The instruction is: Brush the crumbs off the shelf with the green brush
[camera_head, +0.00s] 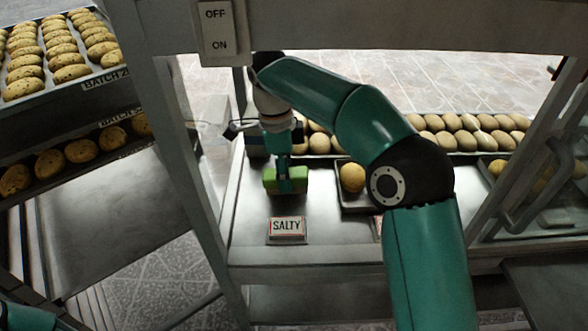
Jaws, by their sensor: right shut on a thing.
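The green brush (270,181) is low over the left part of the metal shelf (250,225), behind the SALTY sign. My right gripper (285,178) is shut on the brush from above. Whether the brush touches the shelf is hard to tell. I cannot make out any crumbs on the shelf at this size. My left gripper is outside the picture; only a bit of my left arm shows at the lower left corner.
The SALTY sign (287,228) stands near the shelf's front edge. A tray (354,200) with a roll (352,177) is to the right. Rows of rolls (470,132) lie behind. A grey frame post (190,170) stands at the left, beside racks of loaves (70,72).

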